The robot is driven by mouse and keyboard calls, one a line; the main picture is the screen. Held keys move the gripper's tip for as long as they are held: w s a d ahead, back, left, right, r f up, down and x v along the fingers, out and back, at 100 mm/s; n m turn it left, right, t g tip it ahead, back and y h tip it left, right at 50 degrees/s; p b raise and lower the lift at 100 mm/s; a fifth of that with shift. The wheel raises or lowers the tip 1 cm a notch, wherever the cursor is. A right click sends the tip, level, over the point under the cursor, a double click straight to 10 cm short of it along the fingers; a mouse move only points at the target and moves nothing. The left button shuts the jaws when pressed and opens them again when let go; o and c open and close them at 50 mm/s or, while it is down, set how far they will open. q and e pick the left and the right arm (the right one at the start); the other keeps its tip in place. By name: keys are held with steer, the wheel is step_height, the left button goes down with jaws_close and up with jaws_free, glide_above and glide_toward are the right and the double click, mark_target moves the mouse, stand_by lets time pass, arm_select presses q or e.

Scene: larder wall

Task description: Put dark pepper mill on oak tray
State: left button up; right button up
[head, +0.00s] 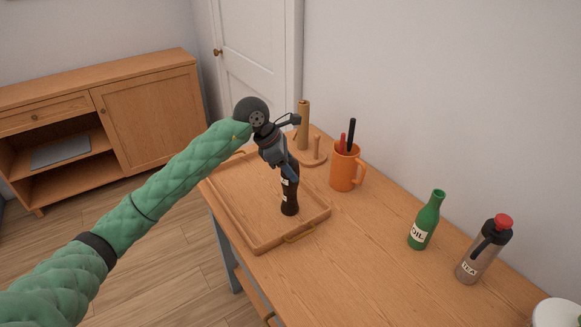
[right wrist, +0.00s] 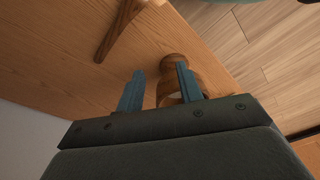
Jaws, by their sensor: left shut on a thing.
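The dark pepper mill (head: 290,200) is upright over the oak tray (head: 262,246), near its right part. Its base looks to be at the tray floor, but I cannot tell whether it touches. My left gripper (head: 290,172) is shut on the upper part of the mill and hides its top. My right gripper (right wrist: 160,88) shows only in the right wrist view, with its two fingers apart. A turned wooden thing (right wrist: 173,62) shows beyond and between those fingers; I see no grip on it.
Behind the tray stand a wooden peg holder (head: 304,125) and an orange mug (head: 345,168) with utensils. A green oil bottle (head: 425,220) and a tea flask (head: 484,250) stand to the right. Bare tabletop (head: 345,240) lies between tray and bottle.

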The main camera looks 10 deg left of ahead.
arm_select(q)
steer(key=o, duration=1.5)
